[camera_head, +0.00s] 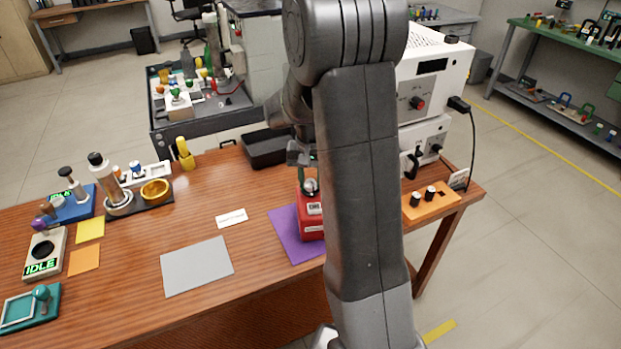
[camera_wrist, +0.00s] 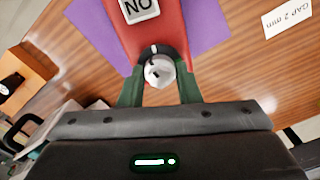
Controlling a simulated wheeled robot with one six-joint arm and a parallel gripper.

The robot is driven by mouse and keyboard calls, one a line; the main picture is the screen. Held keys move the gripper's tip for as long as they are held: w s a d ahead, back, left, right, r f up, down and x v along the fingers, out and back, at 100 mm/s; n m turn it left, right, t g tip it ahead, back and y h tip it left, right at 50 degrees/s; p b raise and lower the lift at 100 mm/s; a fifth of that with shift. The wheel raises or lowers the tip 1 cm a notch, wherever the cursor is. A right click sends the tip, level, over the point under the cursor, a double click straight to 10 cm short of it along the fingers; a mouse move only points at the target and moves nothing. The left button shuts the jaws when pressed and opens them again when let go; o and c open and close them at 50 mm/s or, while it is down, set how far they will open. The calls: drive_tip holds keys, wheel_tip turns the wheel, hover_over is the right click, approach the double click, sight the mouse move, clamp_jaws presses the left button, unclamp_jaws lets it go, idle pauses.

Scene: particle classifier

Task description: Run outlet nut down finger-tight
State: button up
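A red block (camera_head: 309,217) with a white label stands on a purple mat (camera_head: 287,228) and is partly hidden behind my arm. In the wrist view the red block (camera_wrist: 165,30) shows a label reading "NO". A small round silver-white piece with dark marks, which looks like the outlet nut (camera_wrist: 159,72), sits at the block's near end; it also shows in the head view (camera_head: 310,186). My gripper (camera_wrist: 159,80) has its green fingers on both sides of this piece and appears shut on it. Its threads are hidden. In the head view my gripper (camera_head: 307,165) is above the block.
A black tray (camera_head: 267,148) lies behind the block. An orange block with black knobs (camera_head: 430,204) and white instruments (camera_head: 432,85) stand to the right. A white card (camera_head: 231,218) and a grey mat (camera_head: 197,266) lie left, with bare wood around them.

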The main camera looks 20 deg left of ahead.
sight(310, 181)
drive_tip(key=c, duration=0.3)
drive_tip(key=shift+m, duration=1.7)
drive_tip(key=shift+c, duration=0.2)
drive_tip(key=o, duration=1)
drive_tip(key=shift+r, duration=0.1)
wheel_tip(310, 181, up, 14)
drive_tip(key=p, duration=0.1)
drive_tip(key=shift+f, duration=0.2)
